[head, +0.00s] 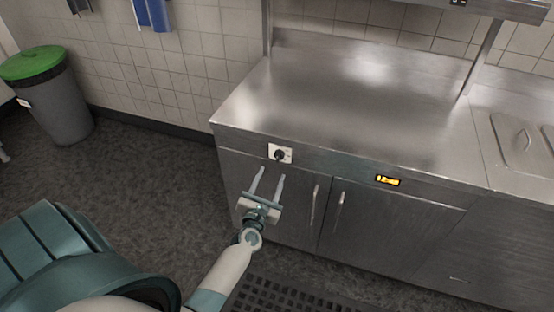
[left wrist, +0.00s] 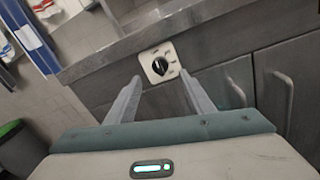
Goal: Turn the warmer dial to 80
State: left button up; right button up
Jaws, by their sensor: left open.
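The warmer dial is a black knob (head: 279,155) on a small white plate at the left end of the steel counter's front edge. In the left wrist view the black knob (left wrist: 160,66) sits on its white plate, ahead of and between the fingertips. My left gripper (head: 268,172) is open, its two fingers pointing at the dial from just below and in front, apart from it. It also shows in the left wrist view (left wrist: 158,85), with nothing between its fingers. The dial's markings are too small to read. An orange display (head: 387,181) glows on the counter front; its digits are not legible. My right gripper is not in view.
The steel counter (head: 340,105) has a bare top. Cabinet doors with vertical handles (head: 315,204) lie below, close to the gripper's right. A grey bin with a green lid (head: 50,95) stands at the far left. A black mat (head: 285,295) lies on the floor. The floor left of the counter is clear.

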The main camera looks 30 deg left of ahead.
aim_at(278, 158)
pick_arm(q)
jog(key=x, duration=0.8)
jog(key=shift+w+a+f+p, duration=0.1)
jog(key=shift+w+p, duration=0.15)
jog(key=shift+p, duration=0.1)
jog(key=c, duration=1)
